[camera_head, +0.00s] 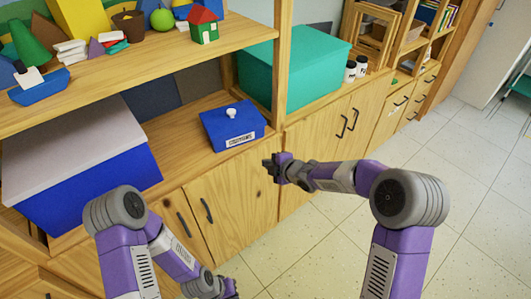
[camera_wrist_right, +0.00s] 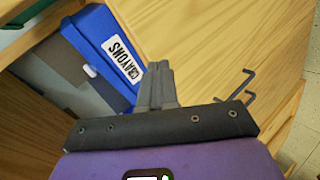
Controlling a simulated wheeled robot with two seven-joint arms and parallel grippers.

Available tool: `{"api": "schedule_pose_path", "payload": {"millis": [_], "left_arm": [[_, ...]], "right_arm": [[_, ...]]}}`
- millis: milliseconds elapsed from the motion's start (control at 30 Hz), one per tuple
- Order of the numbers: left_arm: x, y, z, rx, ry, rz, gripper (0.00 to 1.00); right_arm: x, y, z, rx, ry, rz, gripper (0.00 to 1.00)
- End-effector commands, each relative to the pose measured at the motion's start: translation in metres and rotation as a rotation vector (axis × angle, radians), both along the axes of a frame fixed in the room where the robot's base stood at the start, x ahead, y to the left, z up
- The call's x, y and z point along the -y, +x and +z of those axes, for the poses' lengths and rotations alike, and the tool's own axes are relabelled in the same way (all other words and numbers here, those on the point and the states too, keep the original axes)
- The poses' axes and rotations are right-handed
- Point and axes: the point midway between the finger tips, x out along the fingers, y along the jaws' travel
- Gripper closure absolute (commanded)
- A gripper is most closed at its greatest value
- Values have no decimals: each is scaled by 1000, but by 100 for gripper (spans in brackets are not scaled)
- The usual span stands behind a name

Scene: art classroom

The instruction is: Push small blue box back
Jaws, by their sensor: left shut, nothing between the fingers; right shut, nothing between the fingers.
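The small blue box (camera_head: 228,131) sits on the middle shelf near its front edge. It has a white knob on its lid and a white label on its front. In the right wrist view the box (camera_wrist_right: 100,27) shows its label reading CRAYONS. My right gripper (camera_head: 268,163) is shut and empty, in front of the shelf just below and right of the box's front. In the wrist view its fingertips (camera_wrist_right: 159,70) are beside the label end of the box; contact cannot be told. My left gripper (camera_head: 231,291) is low at the bottom edge, shut, partly cut off, away from the box.
A large blue box with a grey lid (camera_head: 85,150) stands left on the same shelf. A teal box (camera_head: 300,70) stands to the right, beyond a wooden upright (camera_head: 282,60). Cupboard doors (camera_head: 235,200) are below. The upper shelf (camera_head: 150,62) holds toys.

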Motion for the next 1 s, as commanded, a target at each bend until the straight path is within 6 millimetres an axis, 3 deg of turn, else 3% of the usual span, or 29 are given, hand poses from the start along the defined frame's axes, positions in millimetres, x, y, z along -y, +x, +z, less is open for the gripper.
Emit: {"api": "schedule_pose_path", "payload": {"millis": [33, 100, 233, 1000], "left_arm": [[0, 0, -4, 0, 0, 0, 100], [0, 0, -5, 0, 0, 0, 100], [0, 0, -6, 0, 0, 0, 100], [0, 0, 6, 0, 0, 0, 100]], "right_arm": [[-3, 9, 18, 85, -54, 47, 100], [-5, 17, 35, 166, -114, 95, 100], [-9, 23, 49, 232, -164, 133, 100], [-50, 80, 16, 231, -165, 135, 100]]}}
